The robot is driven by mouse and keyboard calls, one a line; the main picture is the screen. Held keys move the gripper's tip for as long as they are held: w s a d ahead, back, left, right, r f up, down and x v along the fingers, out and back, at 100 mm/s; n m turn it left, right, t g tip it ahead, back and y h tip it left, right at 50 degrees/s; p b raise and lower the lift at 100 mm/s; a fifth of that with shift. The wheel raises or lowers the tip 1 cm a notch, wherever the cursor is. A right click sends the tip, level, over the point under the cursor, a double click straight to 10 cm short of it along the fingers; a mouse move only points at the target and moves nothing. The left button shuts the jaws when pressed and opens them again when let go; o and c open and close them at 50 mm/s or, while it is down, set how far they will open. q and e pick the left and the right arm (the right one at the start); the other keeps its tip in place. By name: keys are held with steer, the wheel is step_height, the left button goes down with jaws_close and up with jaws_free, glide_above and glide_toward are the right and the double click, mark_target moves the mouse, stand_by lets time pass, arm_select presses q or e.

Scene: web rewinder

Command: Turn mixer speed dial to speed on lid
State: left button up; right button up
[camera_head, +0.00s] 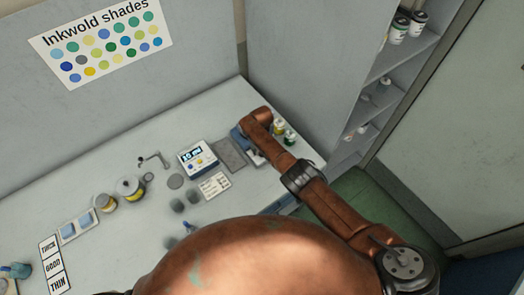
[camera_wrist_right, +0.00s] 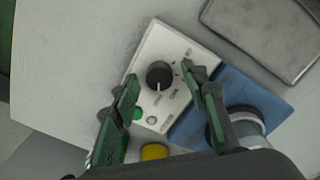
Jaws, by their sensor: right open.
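The mixer's white control panel (camera_wrist_right: 148,92) has a black speed dial (camera_wrist_right: 160,74) with a pale pointer line and small printed marks around it. My open right gripper (camera_wrist_right: 160,78) has a green finger on each side of the dial; I cannot tell whether they touch it. A green button (camera_wrist_right: 137,113) is by the left finger. The blue mixer base (camera_wrist_right: 228,88) carries a pale round container, partly hidden by the right finger. In the head view the blue mixer (camera_head: 238,136) is mostly hidden by my right arm. No readable speed on a lid shows. My left gripper is not in view.
A grey flat tray (camera_wrist_right: 262,35) lies beside the mixer. A yellow-topped item (camera_wrist_right: 154,152) sits near the gripper. The bench also holds a scale with a lit display (camera_head: 196,158), a printed card (camera_head: 214,186) and an open can (camera_head: 130,187). Shelves (camera_head: 395,60) stand at right.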

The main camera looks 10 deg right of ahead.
step_height(320, 180, up, 12)
stand_by(0.6)
stand_by(0.4)
